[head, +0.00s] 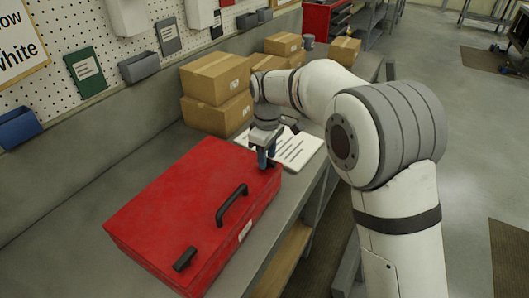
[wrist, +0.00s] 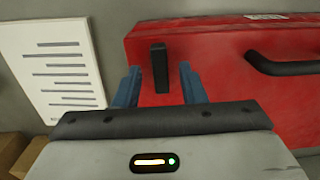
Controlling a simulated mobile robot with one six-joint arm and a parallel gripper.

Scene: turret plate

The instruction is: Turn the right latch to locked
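The red case (head: 165,205) lies on the bench with a black carry handle (head: 231,204) near its front edge. The right latch is a short black bar (wrist: 159,66) in the wrist view, standing upright in the picture, at right angles to the handle. In the head view my gripper hides this latch. My gripper (head: 265,158) is over the case's far right corner, pointing down. Its blue fingers (wrist: 160,84) are open, one on each side of the latch, with a gap showing on both sides. The left latch (head: 185,259) is at the case's near end.
A printed sheet (head: 296,150) lies beside the case; it also fills the left of the wrist view (wrist: 58,68). Cardboard boxes (head: 215,78) stand behind it against the pegboard wall. A blue bin (head: 18,128) hangs on the wall. The bench in front of the case is narrow.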

